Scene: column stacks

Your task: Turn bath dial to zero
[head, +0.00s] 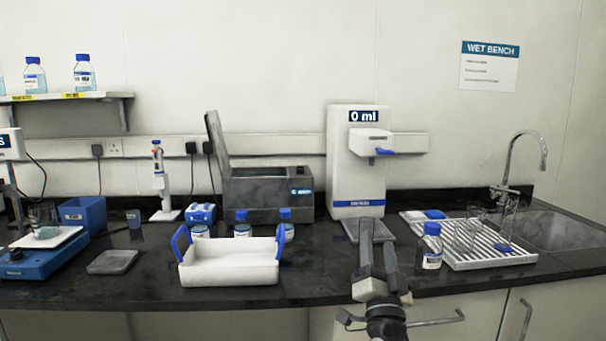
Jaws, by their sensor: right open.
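The grey water bath (262,200) stands at the back of the bench, its lid (215,140) tilted up at the left. A small blue-and-white panel (301,191) shows at the right of its front. I cannot make out the dial or its setting; bottles and a white tray stand in front of the bath's lower part. My right gripper (378,236) is open and empty, pointing away from me over the front of the bench. It is to the right of the bath and nearer to me, in front of the white dispenser. My left gripper is not in view.
A white tray with blue handles (230,272) and several blue-capped bottles (242,225) stand before the bath. The white dispenser (344,172) reads 0 ml. A bottle (430,252) and drying rack (484,250) are right of my gripper.

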